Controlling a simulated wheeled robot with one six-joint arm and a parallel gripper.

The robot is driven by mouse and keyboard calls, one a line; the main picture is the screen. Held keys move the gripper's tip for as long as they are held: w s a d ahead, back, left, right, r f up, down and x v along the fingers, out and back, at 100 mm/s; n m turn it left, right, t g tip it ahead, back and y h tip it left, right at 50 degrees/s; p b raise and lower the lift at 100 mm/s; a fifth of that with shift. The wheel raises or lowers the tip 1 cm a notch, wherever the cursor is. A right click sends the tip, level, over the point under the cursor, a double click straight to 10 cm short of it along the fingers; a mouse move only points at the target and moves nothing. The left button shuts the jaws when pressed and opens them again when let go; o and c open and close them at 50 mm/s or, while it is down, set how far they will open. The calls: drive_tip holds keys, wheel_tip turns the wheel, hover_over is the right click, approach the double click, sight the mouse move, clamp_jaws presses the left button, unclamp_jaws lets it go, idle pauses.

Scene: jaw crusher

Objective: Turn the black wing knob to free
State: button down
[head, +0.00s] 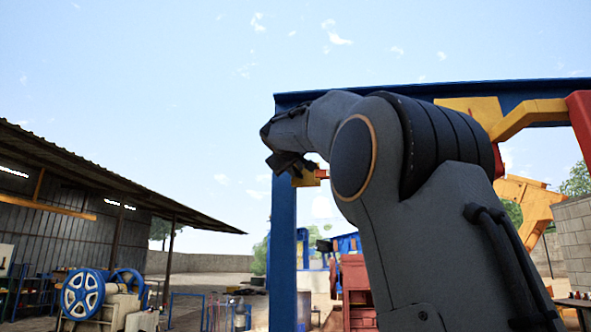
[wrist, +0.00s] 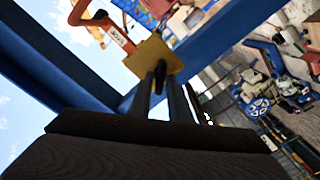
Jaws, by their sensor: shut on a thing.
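The black wing knob (wrist: 160,75) stands out from a yellow plate (wrist: 146,57) in the wrist view. My gripper (wrist: 162,88) reaches up to it, with one dark finger on each side, and is shut on the knob. A red bar with white lettering (wrist: 118,37) joins the yellow plate from the upper left. In the head view my gripper (head: 291,167) is small and dark beside a yellow part (head: 311,177) near the blue post. The knob itself cannot be made out there. Its turned angle is hard to judge.
A blue post (head: 284,250) and blue overhead beam (head: 520,92) frame my arm closely. Yellow and red machine parts (head: 525,200) stand at the right. A machine with blue wheels (head: 82,293) is under the shed roof at left. Open sky lies above the shed.

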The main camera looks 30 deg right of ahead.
drive_tip(key=n+p, duration=0.1)
drive_tip(key=n, duration=0.4)
drive_tip(key=shift+a+n, duration=0.1)
drive_tip(key=shift+n, duration=0.2)
drive_tip(key=shift+f+n+p, duration=0.2)
drive_tip(key=shift+n+p, duration=0.5)
drive_tip(key=shift+n, duration=1.5)
drive_tip(key=shift+w, duration=0.1)
drive_tip(key=c, duration=1.8)
unclamp_jaws()
drive_tip(key=shift+c, duration=0.2)
drive_tip(key=b+v, duration=0.4)
drive_tip(key=v, duration=0.3)
drive_tip(key=shift+s+a, duration=0.25)
drive_tip(key=shift+s, duration=0.1)
